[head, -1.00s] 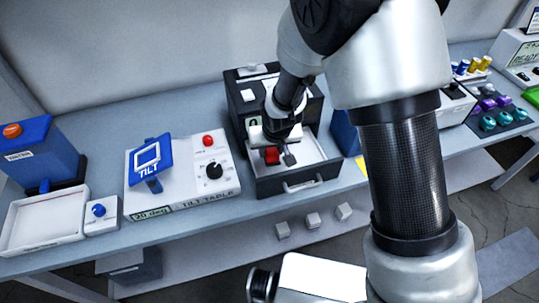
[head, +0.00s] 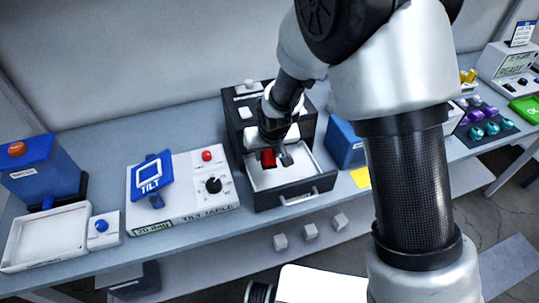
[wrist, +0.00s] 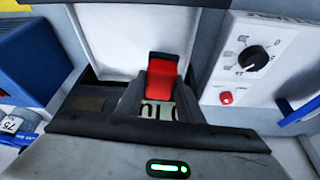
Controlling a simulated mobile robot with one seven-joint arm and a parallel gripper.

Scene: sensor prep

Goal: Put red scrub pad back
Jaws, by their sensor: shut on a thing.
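The red scrub pad (head: 268,158) is held in my gripper (head: 277,157), which is shut on it over the open drawer (head: 297,199) of the dark box. In the wrist view the red pad (wrist: 162,78) stands up between the dark fingers, and its lower part is hidden by the gripper (wrist: 158,104). The drawer's pale inside (wrist: 120,45) shows behind it. I cannot tell whether the pad touches the drawer floor.
The tilt table unit (head: 183,190) stands just left of the drawer. A blue box (head: 346,145) and a yellow note (head: 361,177) are to its right. A white tray (head: 45,240) is at the far left.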

